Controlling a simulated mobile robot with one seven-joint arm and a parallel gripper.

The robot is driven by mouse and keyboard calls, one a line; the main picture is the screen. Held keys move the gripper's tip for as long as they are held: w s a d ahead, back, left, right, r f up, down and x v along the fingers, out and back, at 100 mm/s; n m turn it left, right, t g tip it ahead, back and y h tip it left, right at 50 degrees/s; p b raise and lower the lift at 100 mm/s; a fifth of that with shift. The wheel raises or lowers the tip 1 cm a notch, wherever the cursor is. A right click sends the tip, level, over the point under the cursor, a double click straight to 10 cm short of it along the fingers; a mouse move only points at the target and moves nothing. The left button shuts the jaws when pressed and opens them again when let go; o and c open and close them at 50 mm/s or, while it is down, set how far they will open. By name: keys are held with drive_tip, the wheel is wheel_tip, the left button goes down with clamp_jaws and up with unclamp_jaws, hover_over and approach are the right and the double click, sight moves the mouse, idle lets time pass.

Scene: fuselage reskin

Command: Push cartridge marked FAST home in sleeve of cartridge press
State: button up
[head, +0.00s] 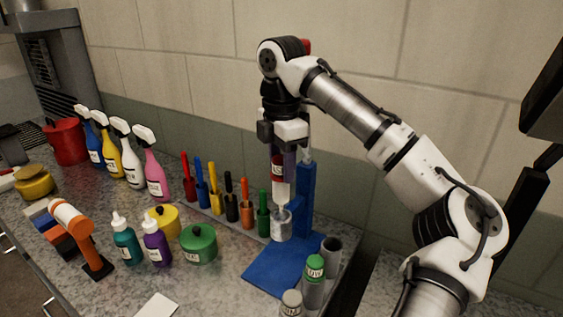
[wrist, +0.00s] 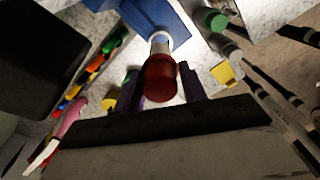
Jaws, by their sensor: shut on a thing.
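My gripper (head: 282,168) is shut on a red-capped cartridge (head: 278,164) and points straight down over the blue cartridge press (head: 306,205). The cartridge's pale body hangs upright below the jaws, over the press's pale sleeve (head: 281,226). Its lower end meets the sleeve's mouth or is just inside it; I cannot tell how deep. Its label is too small to read. In the wrist view the red cap (wrist: 160,80) sits between the two dark fingers, with the blue press (wrist: 150,14) beyond. The fingers partly hide the cartridge.
A green-capped cartridge (head: 314,268) and a grey-capped one (head: 291,302) stand in front of the press, beside a grey tube (head: 331,246). Several coloured markers (head: 231,205) stand left of it. A green pot (head: 198,246) and spray bottles (head: 154,172) stand further left.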

sight(281, 204)
drive_tip(key=shift+f+b, duration=1.65)
drive_tip(key=shift+f, duration=3.6)
drive_tip(key=o, duration=1.1)
drive_tip(key=shift+r, duration=0.1)
wheel_tip(281, 204, up, 3)
drive_tip(key=p, duration=0.3)
drive_tip(key=shift+r, duration=0.9)
drive_tip(key=shift+s+f, duration=0.1)
